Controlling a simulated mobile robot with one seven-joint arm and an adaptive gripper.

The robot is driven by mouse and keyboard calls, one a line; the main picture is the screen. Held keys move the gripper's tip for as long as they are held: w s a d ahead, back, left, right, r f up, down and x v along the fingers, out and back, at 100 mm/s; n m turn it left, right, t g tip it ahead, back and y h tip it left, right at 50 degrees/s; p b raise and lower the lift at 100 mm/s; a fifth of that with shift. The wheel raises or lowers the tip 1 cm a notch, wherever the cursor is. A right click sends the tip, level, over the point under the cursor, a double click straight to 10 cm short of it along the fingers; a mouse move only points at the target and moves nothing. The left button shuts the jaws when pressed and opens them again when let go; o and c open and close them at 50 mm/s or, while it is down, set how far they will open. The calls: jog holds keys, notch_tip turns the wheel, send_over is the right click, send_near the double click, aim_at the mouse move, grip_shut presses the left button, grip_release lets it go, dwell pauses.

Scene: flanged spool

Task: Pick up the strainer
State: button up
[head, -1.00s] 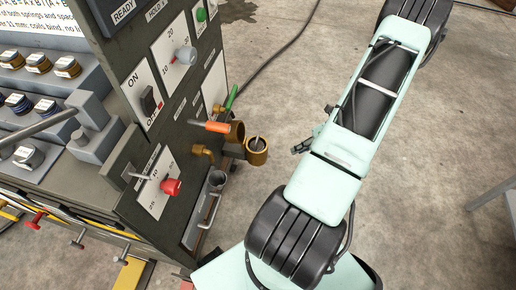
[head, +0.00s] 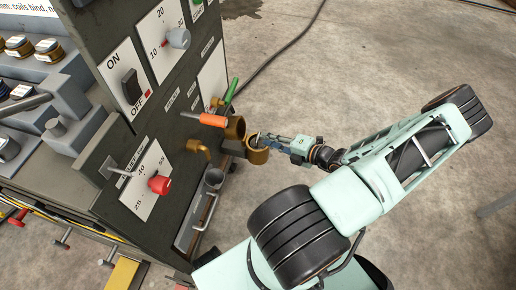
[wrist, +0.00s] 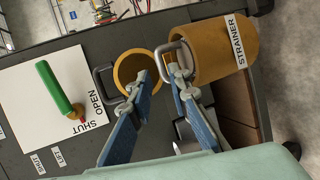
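The strainer (wrist: 212,52) is a brass cylinder with "STRAINER" printed on its side and a grey wire handle (wrist: 183,52) at its end. In the head view the strainer (head: 257,156) appears as the outer brass cup beside the panel. My gripper (wrist: 158,78) is open, its two blue fingers apart. The right fingertip is at the wire handle and overlaps it in the picture; I cannot tell whether they touch. The left fingertip is in front of the rim of a second brass cup (wrist: 125,66). In the head view my gripper (head: 265,139) reaches the strainer from the right.
A green lever (wrist: 55,88) on an OPEN/SHUT plate is left of my fingers. An orange-handled tool (head: 212,120) juts beside the second cup. A brass elbow (head: 197,147) and red knob (head: 160,184) project from the panel. Open floor (head: 340,70) lies to the right.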

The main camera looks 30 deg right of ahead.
aim_at(258, 136)
jog(key=b+x, duration=0.1)
jog(key=x, duration=0.3)
jog(key=shift+w+f+b, duration=0.15)
jog(key=shift+f+b, duration=0.1)
jog(key=shift+b, duration=0.1)
jog(key=shift+w+a+f, duration=0.1)
jog(key=shift+w, duration=0.35)
grip_shut()
